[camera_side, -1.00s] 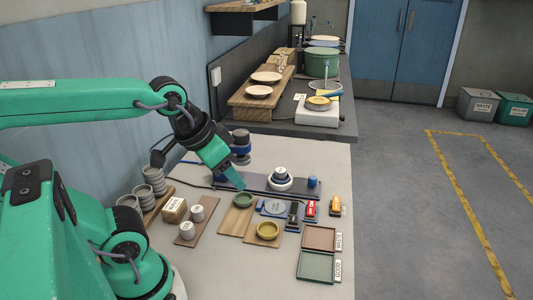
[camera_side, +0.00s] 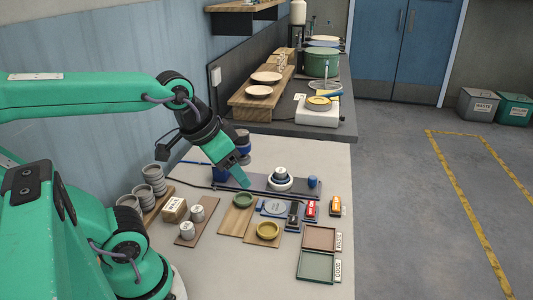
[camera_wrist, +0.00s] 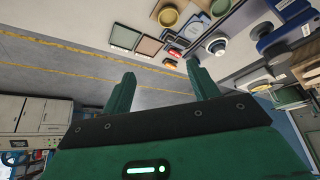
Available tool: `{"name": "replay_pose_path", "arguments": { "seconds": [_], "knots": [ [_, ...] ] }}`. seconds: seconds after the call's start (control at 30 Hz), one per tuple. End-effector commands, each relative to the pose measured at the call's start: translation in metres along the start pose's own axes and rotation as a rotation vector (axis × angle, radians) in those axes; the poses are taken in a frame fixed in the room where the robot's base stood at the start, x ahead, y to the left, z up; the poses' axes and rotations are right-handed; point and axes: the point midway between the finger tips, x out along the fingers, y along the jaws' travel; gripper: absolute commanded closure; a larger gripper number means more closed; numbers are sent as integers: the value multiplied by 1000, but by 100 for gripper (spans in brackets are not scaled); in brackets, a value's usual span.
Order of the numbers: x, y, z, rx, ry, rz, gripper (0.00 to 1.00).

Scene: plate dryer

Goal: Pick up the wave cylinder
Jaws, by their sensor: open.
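Two small pale grey cylinders stand upright on a brown board on the near table: a front one (camera_side: 187,231) and a back one (camera_side: 198,213). Any wave marking is too small to make out, so I cannot tell which is the wave cylinder. My gripper (camera_side: 245,184) is in the air above the back of the table, up and right of both cylinders, beyond the green dish. In the wrist view my gripper (camera_wrist: 163,84) shows two green fingers spread apart with nothing between them. The cylinders cannot be made out in the wrist view.
Stacked grey cups (camera_side: 154,178) and a labelled box (camera_side: 174,209) stand near the cylinders. A green dish (camera_side: 243,199) and a yellow dish (camera_side: 268,230) sit on boards. A brown tray (camera_side: 319,237) and a green tray (camera_side: 315,267) lie right.

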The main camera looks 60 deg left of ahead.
Motion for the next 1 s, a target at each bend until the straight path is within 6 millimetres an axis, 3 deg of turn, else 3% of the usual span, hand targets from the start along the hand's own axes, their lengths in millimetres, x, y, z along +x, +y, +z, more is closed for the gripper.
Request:
{"name": "replay_pose_path", "arguments": {
  "seconds": [0.47, 1.0],
  "knots": [
    [20, -32, -72, 100, -128, -23, 40],
    [88, -92, -144, 224, -285, -3, 40]
  ]
}}
